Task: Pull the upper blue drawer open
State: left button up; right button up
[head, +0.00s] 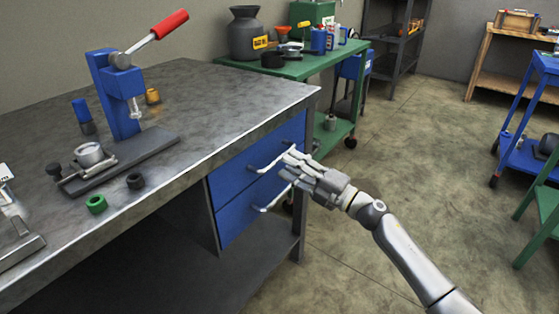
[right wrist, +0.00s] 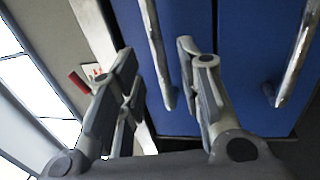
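The upper blue drawer (head: 228,181) is in the workbench's front and looks shut, flush with the lower blue drawer (head: 236,218). Its bar handle (head: 262,168) shows in the head view. My right gripper (head: 287,161) is at this handle, partly hiding its right end. In the right wrist view the upper handle (right wrist: 155,45) lies in the gap between the two spread fingers of my right gripper (right wrist: 155,70), apart from both in the picture. I cannot tell how deep it sits between them. The lower handle (right wrist: 292,60) is outside the fingers. My left gripper is not in view.
The workbench top (head: 220,100) carries a blue press (head: 118,95) with a red lever, plus a green ring (head: 96,204) and a black ring (head: 135,181). A green table (head: 330,65) stands behind the bench. The floor (head: 420,140) right of the drawers is clear.

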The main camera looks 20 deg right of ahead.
aim_at(280, 157)
jog(key=shift+x, duration=2.15)
jog(key=shift+c, duration=0.3)
grip_shut()
